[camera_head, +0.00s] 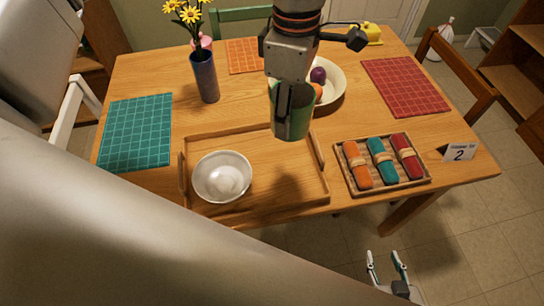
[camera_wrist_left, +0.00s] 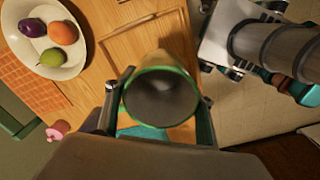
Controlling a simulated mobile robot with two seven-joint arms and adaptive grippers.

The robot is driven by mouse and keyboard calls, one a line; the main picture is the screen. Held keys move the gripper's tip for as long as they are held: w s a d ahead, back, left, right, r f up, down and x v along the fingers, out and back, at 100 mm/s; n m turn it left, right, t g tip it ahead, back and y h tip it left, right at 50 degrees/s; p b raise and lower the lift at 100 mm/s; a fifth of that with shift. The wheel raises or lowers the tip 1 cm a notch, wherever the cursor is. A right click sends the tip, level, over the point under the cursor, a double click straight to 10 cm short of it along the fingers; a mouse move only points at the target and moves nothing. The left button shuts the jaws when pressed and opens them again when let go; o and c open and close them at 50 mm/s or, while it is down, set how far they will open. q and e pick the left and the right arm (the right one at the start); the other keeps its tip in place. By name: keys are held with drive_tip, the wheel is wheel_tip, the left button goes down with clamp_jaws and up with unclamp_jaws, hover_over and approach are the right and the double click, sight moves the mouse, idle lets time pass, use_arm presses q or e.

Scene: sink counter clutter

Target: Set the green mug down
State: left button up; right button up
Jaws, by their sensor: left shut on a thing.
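The green mug (camera_head: 291,128) is held in the air in my left gripper (camera_head: 290,98). In the head view it covers part of the wooden tray's (camera_head: 262,190) far edge. In the left wrist view the mug (camera_wrist_left: 160,95) sits between the two fingers, showing a round dark face with a green rim. Its height above the table is hard to tell. A white bowl (camera_head: 222,177) stands in the left part of the tray; the tray's right part looks bare. My right gripper (camera_head: 386,262) is open and empty, low at the front right, off the table.
A box of rolled napkins (camera_head: 358,184) lies right of the tray, with a number card (camera_head: 459,153) beyond. A fruit bowl (camera_head: 332,92), a vase of yellow flowers (camera_head: 205,77), and teal (camera_head: 137,133), orange (camera_head: 244,57) and red (camera_head: 405,87) placemats occupy the table.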

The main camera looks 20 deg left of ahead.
use_arm(q)
drive_tip(key=shift+d+f, duration=0.2)
drive_tip(key=shift+f, duration=0.1)
wheel_tip(320, 180, down, 19)
drive_tip(key=shift+f, duration=0.1)
drive_tip(key=shift+f, duration=0.1)
drive_tip(key=shift+f+b, duration=0.15)
drive_tip(key=shift+b, duration=0.15)
drive_tip(key=o, duration=1.4)
drive_tip(key=shift+c, duration=0.2)
